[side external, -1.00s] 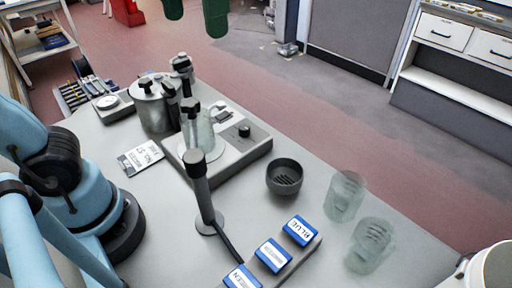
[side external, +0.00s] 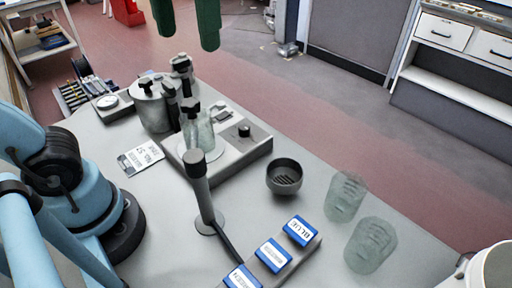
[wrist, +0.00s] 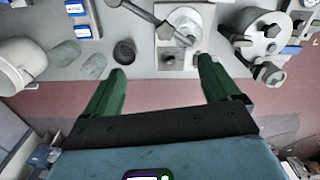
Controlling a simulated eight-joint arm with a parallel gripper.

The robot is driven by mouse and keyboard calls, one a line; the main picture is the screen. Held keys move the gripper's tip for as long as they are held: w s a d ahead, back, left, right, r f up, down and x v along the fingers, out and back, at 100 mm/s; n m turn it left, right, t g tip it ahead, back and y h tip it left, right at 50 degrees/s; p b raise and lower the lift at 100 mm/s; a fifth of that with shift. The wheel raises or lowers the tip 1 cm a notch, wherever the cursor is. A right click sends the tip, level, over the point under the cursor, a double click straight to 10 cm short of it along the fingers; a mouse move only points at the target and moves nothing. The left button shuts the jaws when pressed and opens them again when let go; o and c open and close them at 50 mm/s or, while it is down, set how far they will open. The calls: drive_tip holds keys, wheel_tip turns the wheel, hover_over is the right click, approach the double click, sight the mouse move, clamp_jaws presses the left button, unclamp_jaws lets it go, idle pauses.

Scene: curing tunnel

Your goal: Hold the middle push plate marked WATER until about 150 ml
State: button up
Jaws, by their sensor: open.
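Three blue push plates stand in a row on a grey bar at the table's front. Two plates show at the wrist view's upper left, the likely middle one (wrist: 76,8) at the edge. A clear glass vessel (side external: 206,135) sits on the grey unit's round plate; its liquid level cannot be read. My gripper (side external: 187,40) is open and empty, high above and away from the plates; its green fingers (wrist: 160,66) are spread.
A grey post with a dark head (side external: 203,190) rises beside the plates. A dark cup (side external: 284,177) and two clear cups (side external: 344,197) (side external: 370,245) stand to the right. A metal pot (side external: 153,108) stands at the back, and a white bucket (side external: 492,268) is at lower right.

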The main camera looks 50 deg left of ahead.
drive_tip(key=shift+w+d+f, duration=0.1)
drive_tip(key=shift+d, duration=0.1)
drive_tip(key=shift+c, duration=1.1)
drive_tip(key=d+f+n, duration=0.1)
drive_tip(key=d+n, duration=0.1)
drive_tip(key=d, duration=0.1)
drive_tip(key=w+d+f+n, duration=0.1)
drive_tip(key=d+n, duration=0.1)
drive_tip(key=d+f+n, duration=0.1)
drive_tip(key=d+f, duration=0.1)
drive_tip(key=d, duration=0.1)
drive_tip(key=shift+w+d+n, duration=0.3)
drive_tip(key=shift+n, duration=0.1)
clamp_jaws()
drive_tip(key=s+d+f+n, duration=0.2)
drive_tip(key=d+f+n, duration=0.1)
drive_tip(key=d+n, duration=0.2)
drive_tip(key=s+d+f+n, duration=0.3)
drive_tip(key=d+f+n, duration=0.1)
drive_tip(key=d, duration=0.5)
drive_tip(key=shift+s+f+n, duration=0.2)
drive_tip(key=shift+s+n, duration=0.15)
drive_tip(key=shift+n, duration=0.25)
